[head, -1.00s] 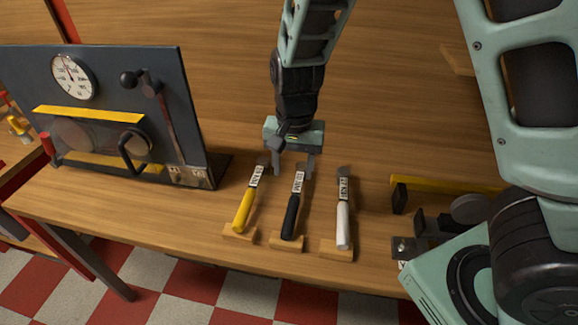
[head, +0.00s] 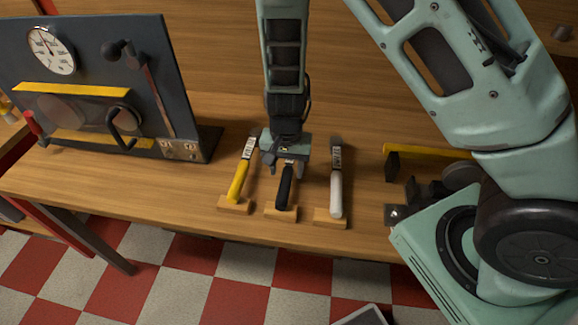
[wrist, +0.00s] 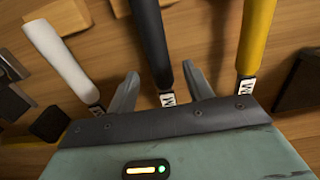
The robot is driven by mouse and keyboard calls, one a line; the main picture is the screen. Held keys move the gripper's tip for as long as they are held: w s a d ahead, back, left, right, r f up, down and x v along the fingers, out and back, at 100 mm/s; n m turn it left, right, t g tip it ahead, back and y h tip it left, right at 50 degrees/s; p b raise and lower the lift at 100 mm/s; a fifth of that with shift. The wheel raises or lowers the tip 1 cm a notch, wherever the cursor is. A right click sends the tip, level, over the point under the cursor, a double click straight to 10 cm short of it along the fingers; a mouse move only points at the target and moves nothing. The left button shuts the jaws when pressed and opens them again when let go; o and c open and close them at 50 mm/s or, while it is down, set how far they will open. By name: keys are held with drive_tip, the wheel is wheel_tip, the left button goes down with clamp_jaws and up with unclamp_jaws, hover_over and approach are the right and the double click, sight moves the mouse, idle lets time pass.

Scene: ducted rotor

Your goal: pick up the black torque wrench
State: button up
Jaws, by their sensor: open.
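The black torque wrench (head: 285,188) lies in the middle of three wrenches, its black handle on a small wooden block (head: 282,212). My gripper (head: 286,172) is over its label end, which it partly hides in the head view. In the wrist view my gripper (wrist: 155,85) is open, with one finger on each side of the black wrench (wrist: 152,45) near its white label. I cannot tell whether the fingers touch it. The yellow wrench (head: 238,183) lies to the left and the white wrench (head: 336,193) to the right in the head view.
A dark upright panel (head: 90,90) with a gauge, lever and handle stands at the left of the wooden table. Dark blocks and a yellow bar (head: 425,152) lie at the right. The neighbouring wrenches are close on both sides.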

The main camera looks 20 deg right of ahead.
sight(287, 174)
wheel_tip(287, 174, down, 5)
drive_tip(key=shift+r, duration=0.2)
clamp_jaws()
